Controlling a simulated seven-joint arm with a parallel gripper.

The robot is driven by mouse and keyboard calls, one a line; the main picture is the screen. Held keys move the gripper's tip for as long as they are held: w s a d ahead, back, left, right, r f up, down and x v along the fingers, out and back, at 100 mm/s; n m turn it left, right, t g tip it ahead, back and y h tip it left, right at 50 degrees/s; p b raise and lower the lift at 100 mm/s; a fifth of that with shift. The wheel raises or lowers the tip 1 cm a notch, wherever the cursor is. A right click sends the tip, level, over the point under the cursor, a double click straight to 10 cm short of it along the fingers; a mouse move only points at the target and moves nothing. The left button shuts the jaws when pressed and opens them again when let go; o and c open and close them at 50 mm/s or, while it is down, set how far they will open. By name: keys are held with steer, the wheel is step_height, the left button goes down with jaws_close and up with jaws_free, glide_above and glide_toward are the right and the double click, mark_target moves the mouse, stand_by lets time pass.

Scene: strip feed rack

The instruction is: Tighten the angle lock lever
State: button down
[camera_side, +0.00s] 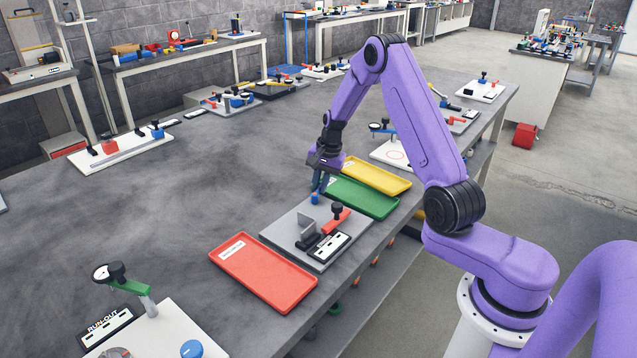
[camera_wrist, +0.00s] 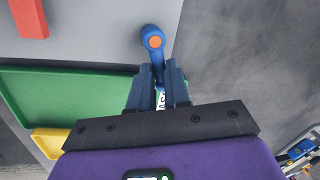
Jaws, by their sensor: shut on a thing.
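A blue lever (camera_side: 314,197) stands at the back edge of a grey fixture plate (camera_side: 280,228). In the wrist view the blue lever (camera_wrist: 153,40) has a round end with an orange centre, and its arm runs down between my fingertips. My gripper (camera_side: 320,182) points down over that edge of the plate. In the wrist view my gripper (camera_wrist: 158,85) is shut on the lever arm; the fingers hide the gripped part. No marking visible here names it as the angle lock lever.
The fixture also carries a red handle (camera_side: 338,220), a black knob (camera_side: 336,207) and an upright grey bracket (camera_side: 306,226). A red tray (camera_side: 262,272) lies in front; a green tray (camera_side: 362,198) and a yellow tray (camera_side: 378,176) lie behind.

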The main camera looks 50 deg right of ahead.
steer(key=shift+s+m, duration=0.15)
steer(key=shift+m, duration=0.25)
steer(key=c, duration=1.1)
jaws_free()
steer(key=shift+r, duration=0.15)
steer(key=s+d+r, duration=0.1)
steer(key=s+r, duration=0.2)
steer(key=r, duration=1.4)
steer(key=shift+s+f, duration=0.1)
